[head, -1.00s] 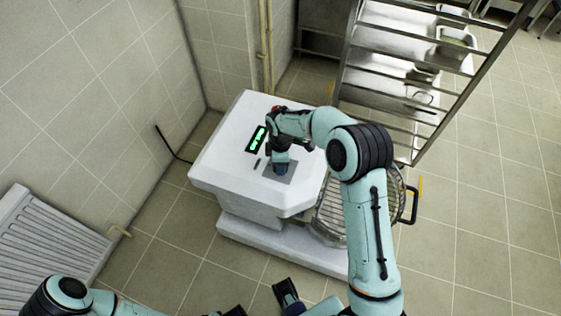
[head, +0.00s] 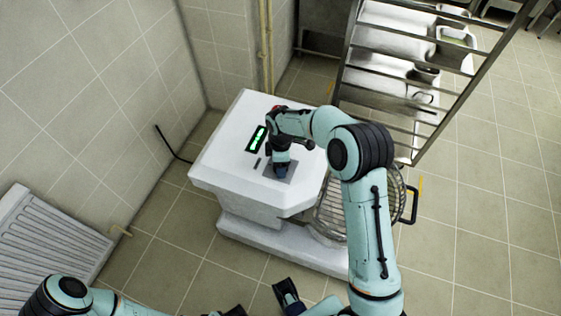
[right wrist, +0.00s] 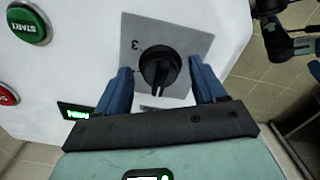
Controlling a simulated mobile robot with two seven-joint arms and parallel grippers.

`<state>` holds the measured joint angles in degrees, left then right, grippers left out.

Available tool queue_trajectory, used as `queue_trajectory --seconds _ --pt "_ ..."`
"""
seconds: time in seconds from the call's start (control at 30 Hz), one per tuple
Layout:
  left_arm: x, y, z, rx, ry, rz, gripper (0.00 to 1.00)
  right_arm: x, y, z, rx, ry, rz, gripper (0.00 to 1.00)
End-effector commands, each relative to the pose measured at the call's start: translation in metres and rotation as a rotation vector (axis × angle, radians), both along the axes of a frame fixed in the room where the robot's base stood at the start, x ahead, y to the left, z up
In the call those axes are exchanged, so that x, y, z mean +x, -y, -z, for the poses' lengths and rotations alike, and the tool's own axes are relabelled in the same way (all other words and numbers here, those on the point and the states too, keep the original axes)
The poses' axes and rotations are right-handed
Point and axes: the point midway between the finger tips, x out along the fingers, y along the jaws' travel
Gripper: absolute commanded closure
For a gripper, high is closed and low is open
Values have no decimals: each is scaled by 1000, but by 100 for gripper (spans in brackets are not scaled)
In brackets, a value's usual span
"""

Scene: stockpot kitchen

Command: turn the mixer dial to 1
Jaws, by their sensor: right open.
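The black mixer dial (right wrist: 160,66) sits on a grey plate on the white mixer. Its white pointer mark faces the bottom of the right wrist view, and a printed "3" lies to its upper left. Other numbers are hidden or unreadable. My right gripper (right wrist: 163,82) is open, with one blue finger on each side of the dial and visible gaps between. In the head view, my right gripper (head: 281,167) is over the grey plate (head: 289,174) and hides the dial. A dark part at the bottom may be my left gripper (head: 288,292); its jaws are unclear.
The mixer (head: 215,170) has a green-lit display (head: 257,138), too small to read. A green START button (right wrist: 28,22) and a red button (right wrist: 6,96) are on its panel. A wire bowl guard (head: 332,210) is at its right. A metal rack (head: 390,75) stands behind.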

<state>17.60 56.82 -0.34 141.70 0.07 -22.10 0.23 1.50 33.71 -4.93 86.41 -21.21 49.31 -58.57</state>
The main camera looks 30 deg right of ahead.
Motion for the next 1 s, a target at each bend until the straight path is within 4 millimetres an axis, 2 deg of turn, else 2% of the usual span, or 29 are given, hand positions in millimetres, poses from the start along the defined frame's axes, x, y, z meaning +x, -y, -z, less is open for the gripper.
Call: queue_trajectory --seconds 0.17,0.4,0.6,0.8,1.0 --pt "0 0 -2 0 1 0 57 1 0 -21 0 4 0 30" --pt "2 0 -7 0 2 0 57 1 0 -76 1 8 1 30" --pt "3 0 -11 0 4 0 57 1 0 -114 0 6 0 30" --pt "4 0 -13 0 4 0 57 0 0 -132 1 3 -1 30" --pt "4 0 -13 0 4 0 57 0 0 -134 0 1 -1 30"
